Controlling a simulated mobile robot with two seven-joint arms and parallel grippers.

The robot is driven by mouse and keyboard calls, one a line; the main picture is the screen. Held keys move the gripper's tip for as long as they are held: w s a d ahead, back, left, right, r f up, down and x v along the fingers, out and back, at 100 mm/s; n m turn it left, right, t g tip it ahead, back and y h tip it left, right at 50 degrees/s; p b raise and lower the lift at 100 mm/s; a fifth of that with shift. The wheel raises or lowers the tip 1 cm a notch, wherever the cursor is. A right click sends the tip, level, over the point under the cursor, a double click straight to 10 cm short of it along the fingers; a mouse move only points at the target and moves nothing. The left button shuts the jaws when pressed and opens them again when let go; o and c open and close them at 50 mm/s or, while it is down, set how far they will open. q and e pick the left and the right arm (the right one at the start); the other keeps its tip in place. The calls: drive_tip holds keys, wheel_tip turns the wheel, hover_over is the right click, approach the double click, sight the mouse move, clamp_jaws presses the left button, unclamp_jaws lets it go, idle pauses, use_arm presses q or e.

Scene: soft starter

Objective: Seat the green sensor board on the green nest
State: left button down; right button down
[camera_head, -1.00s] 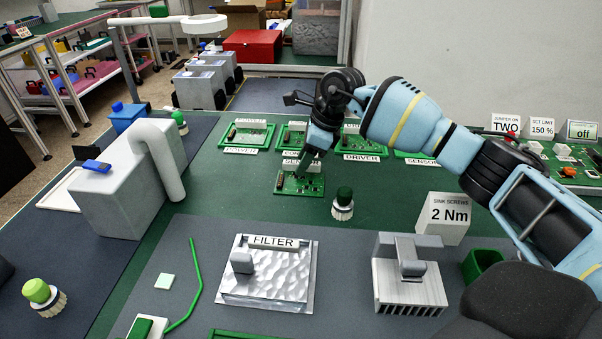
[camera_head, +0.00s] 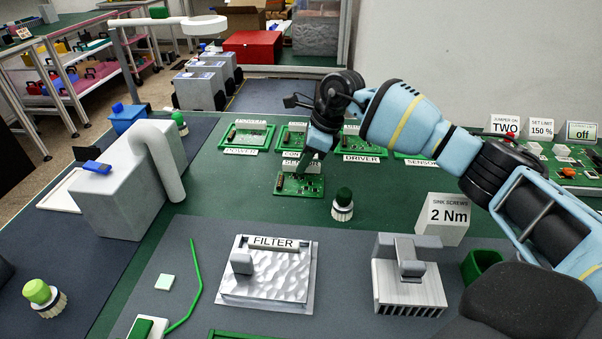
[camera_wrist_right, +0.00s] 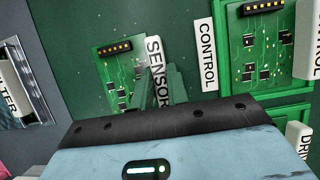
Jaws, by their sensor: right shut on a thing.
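The green sensor board (camera_head: 298,184) lies in the middle of the green bench top, in front of the row of nests. In the right wrist view the board (camera_wrist_right: 122,72) shows with its white SENSOR label (camera_wrist_right: 155,72) along one side. My right gripper (camera_head: 310,160) reaches down onto the board's label side and is shut on it; the exact contact is partly hidden. The gripper (camera_wrist_right: 163,90) also shows in the right wrist view. The nest labelled SENSOR (camera_head: 418,162) stands at the right end of the back row, partly hidden by my right arm. My left gripper is out of view.
POWER (camera_head: 245,137), CONTROL and DRIVER (camera_head: 362,158) boards stand in the back row. A green-capped brush (camera_head: 343,205) stands just right of the sensor board. A 2 Nm sign block (camera_head: 443,218), a heat sink (camera_head: 408,285) and the FILTER block (camera_head: 268,275) stand nearer.

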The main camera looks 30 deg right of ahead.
wheel_tip(320, 180, up, 10)
drive_tip(key=shift+r, duration=0.2)
idle(0.4)
drive_tip(key=shift+f, duration=0.1)
idle(1.0)
